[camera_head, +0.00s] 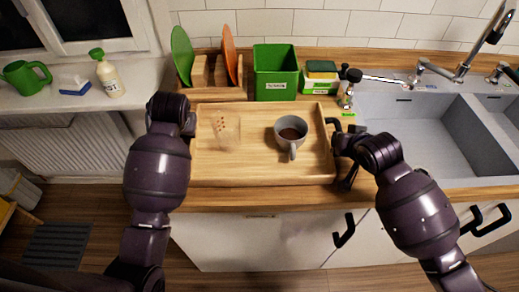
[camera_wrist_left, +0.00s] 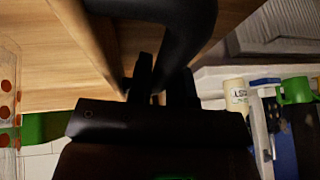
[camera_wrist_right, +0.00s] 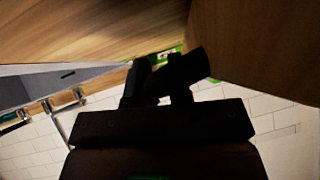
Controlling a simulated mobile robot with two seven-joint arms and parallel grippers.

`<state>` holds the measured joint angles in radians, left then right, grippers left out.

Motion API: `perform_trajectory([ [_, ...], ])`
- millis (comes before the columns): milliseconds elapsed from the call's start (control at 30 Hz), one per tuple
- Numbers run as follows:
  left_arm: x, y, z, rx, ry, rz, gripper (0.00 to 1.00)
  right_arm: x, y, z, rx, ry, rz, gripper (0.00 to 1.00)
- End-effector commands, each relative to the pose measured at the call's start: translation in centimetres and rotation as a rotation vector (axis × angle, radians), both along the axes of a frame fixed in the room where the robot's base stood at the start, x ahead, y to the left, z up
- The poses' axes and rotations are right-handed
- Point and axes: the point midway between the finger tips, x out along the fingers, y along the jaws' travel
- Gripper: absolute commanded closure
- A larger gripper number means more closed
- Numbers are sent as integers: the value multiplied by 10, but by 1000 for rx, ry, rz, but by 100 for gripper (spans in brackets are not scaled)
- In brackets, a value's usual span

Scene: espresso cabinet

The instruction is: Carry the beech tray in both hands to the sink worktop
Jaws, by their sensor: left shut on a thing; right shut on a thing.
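The beech tray (camera_head: 260,167) is over the wooden worktop left of the sink; whether it touches the surface I cannot tell. It looks level. On it stand a grey mug (camera_head: 290,128) with dark liquid and a clear glass (camera_head: 226,132) with red dots. My left gripper (camera_head: 186,122) is at the tray's left side, mostly hidden by my arm; in the left wrist view its fingers (camera_wrist_left: 162,82) are shut on the dark handle (camera_wrist_left: 188,35). My right gripper (camera_head: 343,150) is shut on the right handle (camera_head: 333,124); its fingers also show in the right wrist view (camera_wrist_right: 160,82).
Behind the tray stand a wooden rack (camera_head: 208,72) with green and orange plates, a green box (camera_head: 276,73) and a sponge holder (camera_head: 320,78). The sink (camera_head: 425,135) and tap (camera_head: 440,70) are at the right. A windowsill (camera_head: 130,92) with a bottle and green can is left.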

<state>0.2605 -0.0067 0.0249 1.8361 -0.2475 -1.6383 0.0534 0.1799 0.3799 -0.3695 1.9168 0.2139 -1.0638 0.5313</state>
Motion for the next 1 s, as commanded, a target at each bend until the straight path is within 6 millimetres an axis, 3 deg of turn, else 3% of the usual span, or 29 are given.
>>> perform_trajectory([
  [33, 0, 0, -1, 0, 1, 0, 78, 0, 0, -2, 0, 1, 0, 78],
  [200, 0, 0, 0, 0, 0, 0, 56, 0, 0, 0, 0, 0, 0, 56],
  [567, 0, -1, 3, -1, -2, -1, 56, 0, 1, 4, 2, -2, 2, 56],
  [1000, 1, 0, 41, -1, -9, 0, 56, 1, 1, 42, 2, -9, 2, 56],
])
